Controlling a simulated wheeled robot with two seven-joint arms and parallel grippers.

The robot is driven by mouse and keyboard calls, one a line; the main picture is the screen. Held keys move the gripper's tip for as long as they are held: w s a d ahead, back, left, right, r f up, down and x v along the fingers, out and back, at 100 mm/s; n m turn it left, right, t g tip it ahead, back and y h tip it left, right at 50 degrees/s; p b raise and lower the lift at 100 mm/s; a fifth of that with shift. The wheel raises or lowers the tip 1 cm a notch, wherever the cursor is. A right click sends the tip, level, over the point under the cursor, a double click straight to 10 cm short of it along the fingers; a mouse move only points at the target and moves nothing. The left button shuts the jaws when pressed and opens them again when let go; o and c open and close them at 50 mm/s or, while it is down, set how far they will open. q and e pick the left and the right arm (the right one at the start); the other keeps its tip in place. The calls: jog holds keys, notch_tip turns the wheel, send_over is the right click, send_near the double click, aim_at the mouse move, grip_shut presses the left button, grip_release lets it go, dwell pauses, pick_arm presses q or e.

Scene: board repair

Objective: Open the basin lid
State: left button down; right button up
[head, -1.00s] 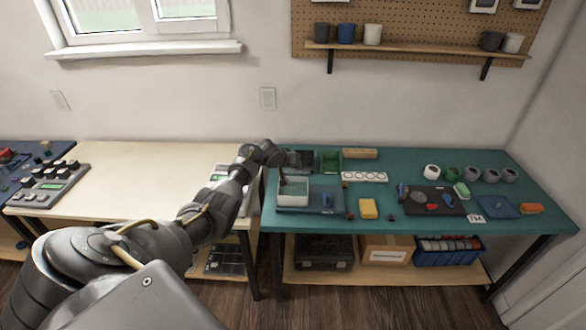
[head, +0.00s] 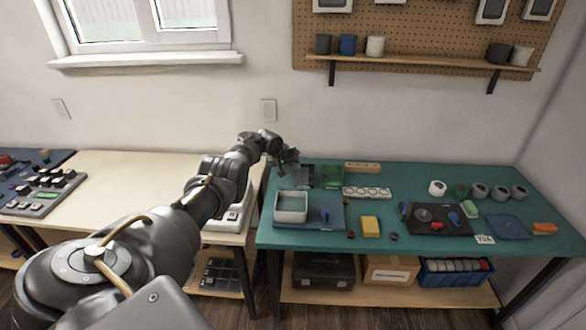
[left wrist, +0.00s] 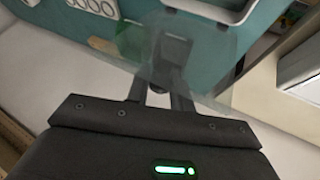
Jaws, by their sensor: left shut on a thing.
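The white basin (head: 291,217) stands on a blue-grey mat at the left end of the teal bench. Its top is uncovered and its pale green inside shows. A clear, see-through lid (head: 294,183) is held behind the basin, apart from it. My left gripper (head: 289,163) is shut on the lid. In the left wrist view the lid (left wrist: 212,68) spreads around the fingers (left wrist: 168,82), and the basin's rim (left wrist: 208,10) shows at the top. The exact grip point is blurred by the clear sheet. My right gripper is not in view.
A green tray (head: 332,176) and a dark item stand near the lid. A white strip with rings (head: 367,193) and a yellow sponge (head: 370,227) lie to the right. A white device (head: 228,215) sits left of the teal bench. The wall is close behind.

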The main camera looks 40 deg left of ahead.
pick_arm(q)
jog(key=shift+w+a, duration=0.1)
jog(key=shift+w, duration=0.15)
dwell(0.3)
